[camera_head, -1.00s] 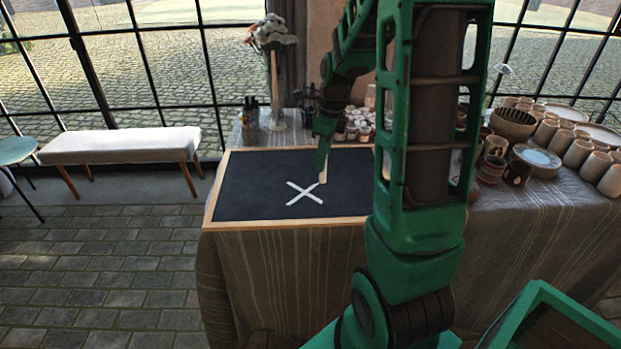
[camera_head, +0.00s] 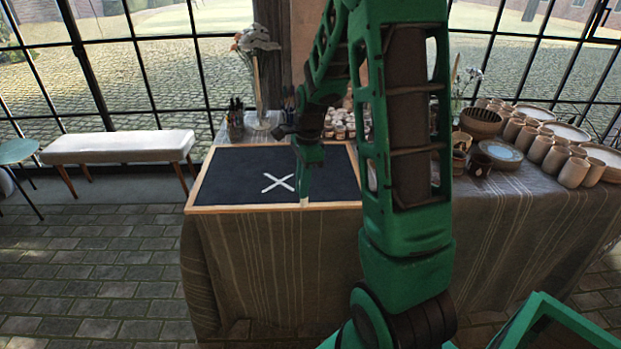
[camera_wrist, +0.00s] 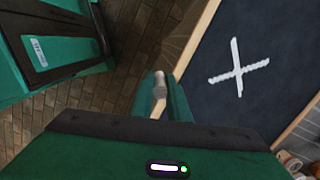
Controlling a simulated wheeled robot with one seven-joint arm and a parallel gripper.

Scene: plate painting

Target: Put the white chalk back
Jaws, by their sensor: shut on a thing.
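My gripper (camera_head: 304,196) is shut on the white chalk, which shows as a pale stick (camera_wrist: 159,90) between the fingers in the wrist view. A pale tip of the chalk (camera_head: 304,203) shows under the fingers in the head view. The dark drawing board (camera_head: 228,178) with a wooden frame lies on the cloth-covered table. A white X (camera_head: 278,183) is drawn on it and also shows in the wrist view (camera_wrist: 237,66). The gripper appears near the board's front edge, right of the X. In the wrist view the fingers are outside the frame.
Behind the board stand a dark cup of brushes (camera_head: 235,122), a vase (camera_head: 262,105) and small paint jars (camera_head: 340,127). Pottery and a blue plate (camera_head: 501,154) crowd the table's right side. A bench (camera_head: 118,148) stands left; the floor between is clear.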

